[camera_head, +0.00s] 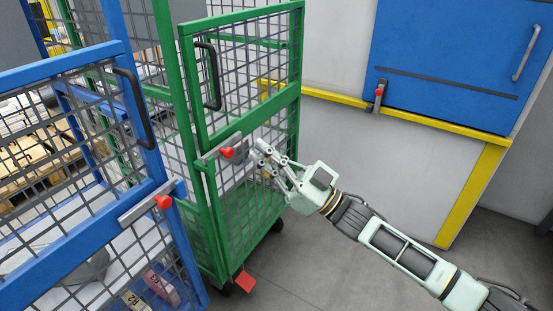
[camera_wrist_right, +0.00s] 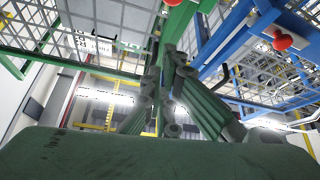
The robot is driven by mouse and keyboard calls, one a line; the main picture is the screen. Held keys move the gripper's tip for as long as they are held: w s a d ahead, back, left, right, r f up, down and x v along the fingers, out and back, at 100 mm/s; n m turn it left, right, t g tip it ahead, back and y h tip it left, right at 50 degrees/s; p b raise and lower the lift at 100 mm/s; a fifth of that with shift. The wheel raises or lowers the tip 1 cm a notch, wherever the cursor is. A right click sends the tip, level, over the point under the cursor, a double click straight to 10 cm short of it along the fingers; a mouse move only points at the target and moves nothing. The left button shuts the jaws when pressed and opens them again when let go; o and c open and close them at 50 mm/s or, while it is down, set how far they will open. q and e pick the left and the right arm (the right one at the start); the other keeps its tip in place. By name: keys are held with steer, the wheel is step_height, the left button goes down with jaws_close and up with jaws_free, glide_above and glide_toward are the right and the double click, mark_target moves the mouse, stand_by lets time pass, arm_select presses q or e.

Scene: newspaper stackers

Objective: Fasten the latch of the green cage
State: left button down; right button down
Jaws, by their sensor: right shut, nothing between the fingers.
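The green cage (camera_head: 196,104) stands in the middle of the head view, with a black handle (camera_head: 213,76) on its door. Its latch (camera_head: 227,153) is a grey bar with a red knob, on the door's middle rail. The bar slants up to the right; whether it is engaged I cannot tell. My right gripper (camera_head: 258,150) is shut and empty, just right of the red knob and apparently apart from it. In the right wrist view its fingers (camera_wrist_right: 166,78) point towards the green frame (camera_wrist_right: 182,18), with a red knob (camera_wrist_right: 172,2) at the top edge. My left gripper is not in view.
A blue cage (camera_head: 160,197) with its own red-knobbed latch (camera_head: 163,202) stands close at the left. A red pedal (camera_head: 245,281) sticks out at the green cage's foot. A blue-doored cabinet (camera_head: 450,60) stands behind at right. Grey floor (camera_head: 330,285) is clear below my right arm.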

steer(key=shift+v, duration=1.6)
steer(key=shift+s+a, duration=0.1)
